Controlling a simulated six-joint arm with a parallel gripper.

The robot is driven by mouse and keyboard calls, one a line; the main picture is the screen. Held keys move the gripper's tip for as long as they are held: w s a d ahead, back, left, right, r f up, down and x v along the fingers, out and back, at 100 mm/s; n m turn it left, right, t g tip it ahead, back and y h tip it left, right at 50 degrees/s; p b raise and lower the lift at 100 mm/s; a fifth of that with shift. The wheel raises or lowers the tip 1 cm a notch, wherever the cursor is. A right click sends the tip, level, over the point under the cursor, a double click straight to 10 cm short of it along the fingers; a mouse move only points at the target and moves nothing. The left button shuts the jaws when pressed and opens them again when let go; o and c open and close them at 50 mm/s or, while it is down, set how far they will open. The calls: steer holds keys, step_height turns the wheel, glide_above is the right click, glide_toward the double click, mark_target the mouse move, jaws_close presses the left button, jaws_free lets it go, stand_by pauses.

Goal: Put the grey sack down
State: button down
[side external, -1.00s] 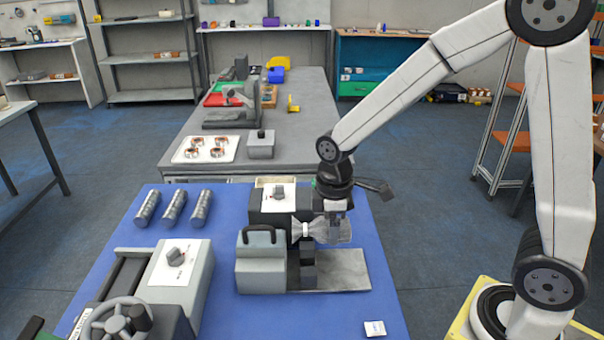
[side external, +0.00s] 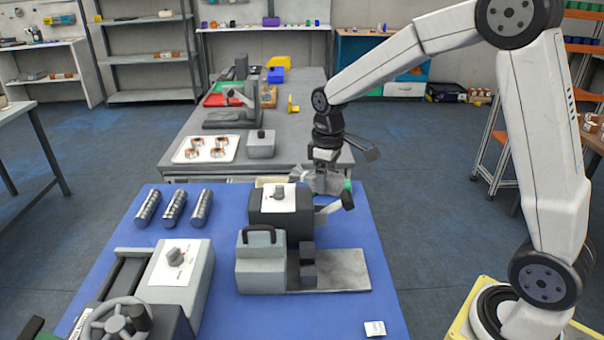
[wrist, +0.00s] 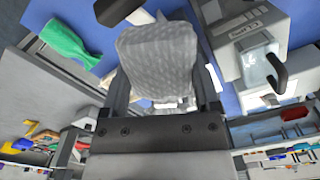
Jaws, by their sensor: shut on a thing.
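The grey sack (wrist: 158,58) fills the middle of the wrist view, between the two dark fingers of my gripper (wrist: 161,82). The gripper is shut on it. In the side external view my gripper (side external: 326,176) points down above the far right part of the blue mat, behind and right of the dark box with a white top. The sack (side external: 322,184) shows there only as a small pale grey shape below the wrist. I cannot tell how far its bottom is above the surface.
A green sack (wrist: 68,42) lies left of the grey sack in the wrist view. The dark box (side external: 281,210) with a knob and a dark-handled tool (side external: 341,202) are close by. A grey machine (side external: 262,262) stands nearer. The mat's right front (side external: 345,308) is mostly clear.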

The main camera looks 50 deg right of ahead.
steer(key=w+d+f+n, duration=0.1)
steer(key=w+f+n, duration=0.1)
steer(key=w+n, duration=0.9)
steer(key=w+d+f+n, duration=0.2)
steer(key=w+n, duration=0.9)
steer(key=n, duration=0.5)
steer(key=shift+w+d+f+n, duration=0.2)
steer(key=shift+w+f+n, duration=0.1)
steer(key=shift+w+f, duration=0.05)
steer(key=shift+f, duration=0.1)
steer(key=shift+f, duration=4.9)
steer(key=shift+f, duration=0.1)
